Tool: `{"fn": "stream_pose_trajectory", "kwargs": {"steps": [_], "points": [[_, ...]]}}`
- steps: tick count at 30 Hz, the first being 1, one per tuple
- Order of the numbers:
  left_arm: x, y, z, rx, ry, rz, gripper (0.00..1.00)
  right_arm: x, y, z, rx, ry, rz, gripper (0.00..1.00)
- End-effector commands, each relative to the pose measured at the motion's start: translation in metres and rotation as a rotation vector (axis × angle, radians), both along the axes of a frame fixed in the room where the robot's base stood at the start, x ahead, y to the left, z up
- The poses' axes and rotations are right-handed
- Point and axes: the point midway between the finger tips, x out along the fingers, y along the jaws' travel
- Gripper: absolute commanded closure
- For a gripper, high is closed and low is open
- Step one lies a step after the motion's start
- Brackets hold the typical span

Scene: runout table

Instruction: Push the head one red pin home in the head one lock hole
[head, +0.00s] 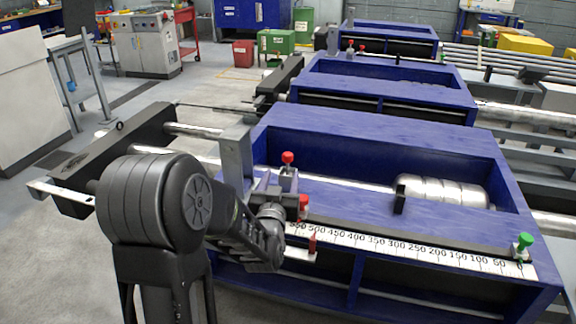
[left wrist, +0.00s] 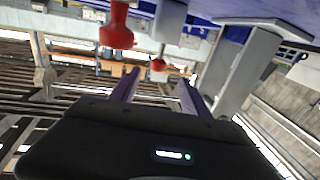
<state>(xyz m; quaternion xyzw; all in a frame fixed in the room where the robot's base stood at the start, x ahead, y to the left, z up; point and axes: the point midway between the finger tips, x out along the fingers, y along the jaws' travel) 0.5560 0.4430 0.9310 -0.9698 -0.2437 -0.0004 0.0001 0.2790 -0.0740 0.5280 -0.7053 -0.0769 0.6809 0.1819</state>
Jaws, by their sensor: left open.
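On the nearest blue machine, a red-topped pin (head: 288,157) stands on a grey block. A second red knob (head: 304,202) is lower, close to my left gripper, above the scale's high-number end. In the left wrist view, a large red knob (left wrist: 117,28) is at the top, left of centre, and a smaller red knob (left wrist: 158,65) is farther off. My left gripper (left wrist: 156,84) is open, with both fingers apart and nothing between them. In the head view my own arm partly covers it. I cannot see the lock hole clearly. My right gripper is out of view.
A numbered white scale (head: 400,247) runs along the machine's front, with a green-topped pin (head: 524,240) at its right end. A small red marker (head: 312,243) is at the scale's left. A steel cylinder (head: 440,190) lies in the machine. Similar blue machines stand behind.

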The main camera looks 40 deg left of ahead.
Motion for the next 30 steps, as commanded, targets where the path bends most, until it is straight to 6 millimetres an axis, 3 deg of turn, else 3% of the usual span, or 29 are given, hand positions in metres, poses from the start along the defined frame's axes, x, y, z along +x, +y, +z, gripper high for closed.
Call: {"fn": "stream_pose_trajectory", "kwargs": {"steps": [8, 20, 30], "points": [[0.021, 0.012, 0.000, 0.001, 0.002, 0.001, 0.46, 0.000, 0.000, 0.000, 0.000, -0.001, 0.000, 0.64], [0.028, 0.014, 0.001, 0.002, 0.001, 0.000, 0.46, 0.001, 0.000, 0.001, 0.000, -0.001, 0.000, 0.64], [0.068, 0.032, 0.001, 0.001, 0.002, 0.000, 0.46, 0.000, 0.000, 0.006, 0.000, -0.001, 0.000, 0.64]]}}
